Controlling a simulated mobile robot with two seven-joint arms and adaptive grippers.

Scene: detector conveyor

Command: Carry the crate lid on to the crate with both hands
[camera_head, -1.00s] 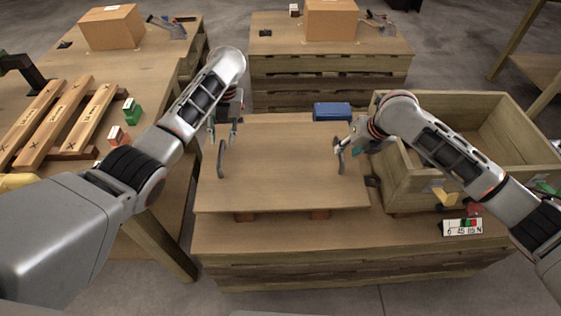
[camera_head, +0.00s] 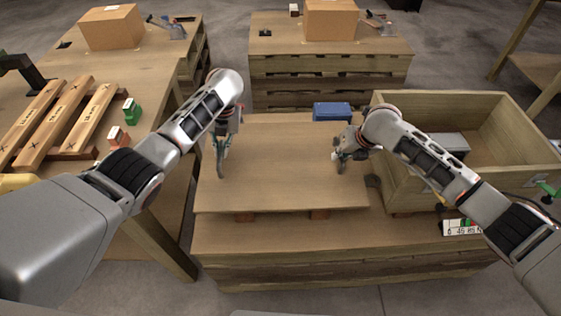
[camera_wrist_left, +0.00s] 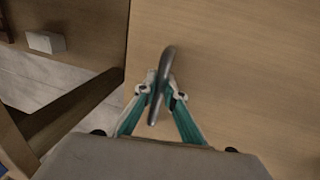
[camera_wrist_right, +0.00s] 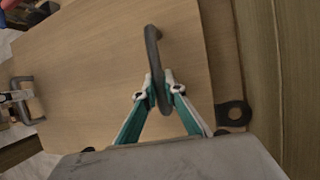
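The crate lid (camera_head: 280,180) is a flat wooden board with a dark upright handle near each side. It lies level on small blocks on the pallet-like table, left of the crate. The open-topped wooden crate (camera_head: 500,185) stands at the right with a grey box inside. My left gripper (camera_wrist_left: 161,88) is shut on the left handle (camera_wrist_left: 168,58), with a fingertip on each side. My right gripper (camera_wrist_right: 159,84) is shut on the right handle (camera_wrist_right: 151,45) in the same way. In the head view the right handle is partly hidden by the gripper.
A blue box (camera_head: 332,111) stands behind the lid. A label plate (camera_head: 461,228) lies before the crate, partly covered by my right arm. A left table holds wooden slats (camera_head: 60,120) and green and orange blocks. Cardboard boxes (camera_head: 331,20) stand at the back.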

